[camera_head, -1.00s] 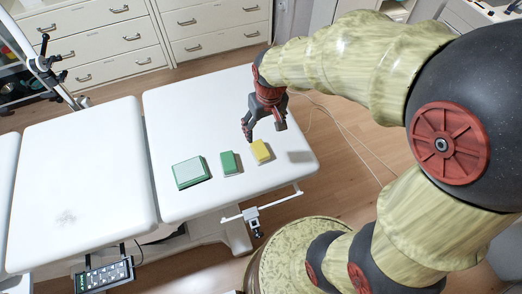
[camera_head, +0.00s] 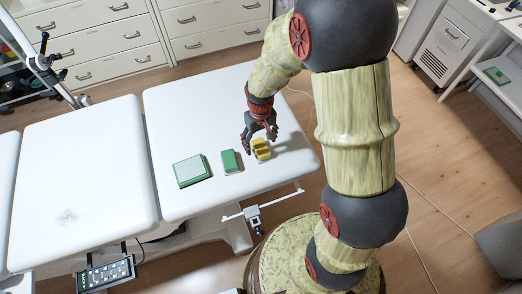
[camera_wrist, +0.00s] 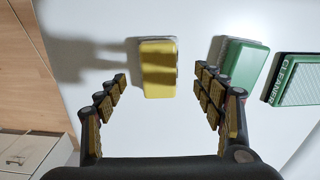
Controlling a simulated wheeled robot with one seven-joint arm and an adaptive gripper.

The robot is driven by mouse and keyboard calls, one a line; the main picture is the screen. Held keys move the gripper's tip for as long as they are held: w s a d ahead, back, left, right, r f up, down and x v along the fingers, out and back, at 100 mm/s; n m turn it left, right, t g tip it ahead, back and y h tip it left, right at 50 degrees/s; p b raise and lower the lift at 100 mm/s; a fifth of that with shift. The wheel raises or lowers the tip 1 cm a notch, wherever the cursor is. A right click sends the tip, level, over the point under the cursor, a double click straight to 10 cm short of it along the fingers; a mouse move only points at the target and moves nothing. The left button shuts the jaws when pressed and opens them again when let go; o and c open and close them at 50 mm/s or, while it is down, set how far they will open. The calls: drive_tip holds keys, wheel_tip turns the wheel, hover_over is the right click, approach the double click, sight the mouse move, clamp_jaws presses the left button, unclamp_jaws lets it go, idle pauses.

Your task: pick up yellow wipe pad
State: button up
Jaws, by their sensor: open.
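The yellow wipe pad (camera_head: 262,150) lies on the white couch top (camera_head: 215,115), toward its right end. In the wrist view the yellow wipe pad (camera_wrist: 158,68) is ahead of and between my open fingers, with nothing held. My gripper (camera_head: 258,138) is just above and behind the pad in the head view, its fingers partly overlapping the pad's far edge. In the wrist view my gripper (camera_wrist: 162,78) has its two fingers wide apart, one on each side. Whether a finger touches the pad cannot be told.
A green pad (camera_head: 230,161) lies just left of the yellow one. A green and white box (camera_head: 191,171), lettered "CLEANER" in the wrist view, lies further left. A control panel (camera_head: 105,274) hangs at the couch's front. The couch top's left part is clear.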

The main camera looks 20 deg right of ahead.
sight(261, 147)
wheel_tip(261, 147, down, 4)
drive_tip(key=shift+r+b, duration=0.1)
drive_tip(key=shift+b, duration=0.5)
drive_tip(key=shift+c, duration=1.3)
drive_tip(key=c, duration=1)
